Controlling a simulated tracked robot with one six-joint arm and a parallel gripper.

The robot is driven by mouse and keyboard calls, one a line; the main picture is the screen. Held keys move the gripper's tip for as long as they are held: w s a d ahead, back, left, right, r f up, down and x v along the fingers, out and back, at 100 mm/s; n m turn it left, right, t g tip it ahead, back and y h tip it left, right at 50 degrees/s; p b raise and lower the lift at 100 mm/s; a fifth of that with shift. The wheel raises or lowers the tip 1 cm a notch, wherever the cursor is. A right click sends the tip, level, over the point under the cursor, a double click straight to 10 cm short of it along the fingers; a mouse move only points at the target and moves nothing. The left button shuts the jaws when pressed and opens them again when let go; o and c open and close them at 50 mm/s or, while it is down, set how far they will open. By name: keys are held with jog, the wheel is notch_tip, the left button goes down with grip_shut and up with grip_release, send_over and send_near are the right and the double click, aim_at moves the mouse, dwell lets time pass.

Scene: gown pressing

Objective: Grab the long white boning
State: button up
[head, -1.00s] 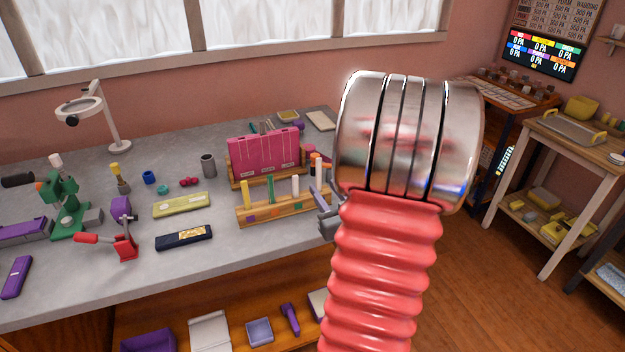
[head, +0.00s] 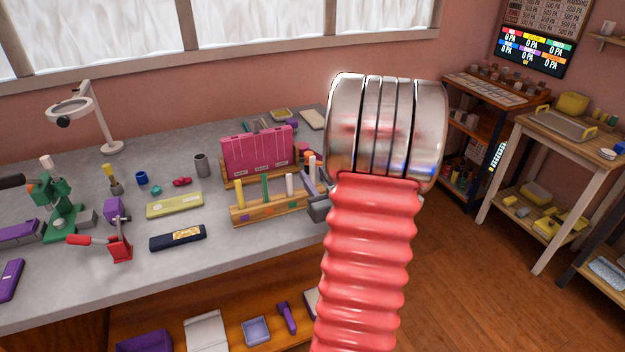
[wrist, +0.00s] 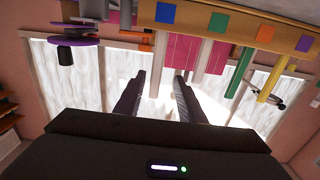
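A wooden rack (head: 270,210) with coloured squares stands near the bench's front edge. It holds a yellow strip (head: 241,195), a green strip (head: 265,188) and a white strip (head: 289,183) upright. A taller white boning (head: 312,166) shows at its right end, partly behind my gripper (head: 317,195). In the wrist view, the rack (wrist: 190,16) runs along the top. The long white boning (wrist: 161,48) hangs down in line with the gap between my two dark fingers (wrist: 160,80). The fingers are apart, and I see no contact with it.
A pink case (head: 257,152) in a wooden holder stands just behind the rack. A yellow-green box (head: 174,206) and a dark box (head: 178,238) lie to its left. A red clamp (head: 118,245) stands further left. Bare bench lies between these and the rack.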

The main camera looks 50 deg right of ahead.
jog(key=shift+x, duration=1.3)
jog(key=x, duration=0.5)
jog(key=shift+s+d+r, duration=0.1)
jog(key=shift+d+r, duration=0.1)
jog(key=shift+d, duration=0.1)
jog(key=shift+c, duration=0.2)
grip_shut()
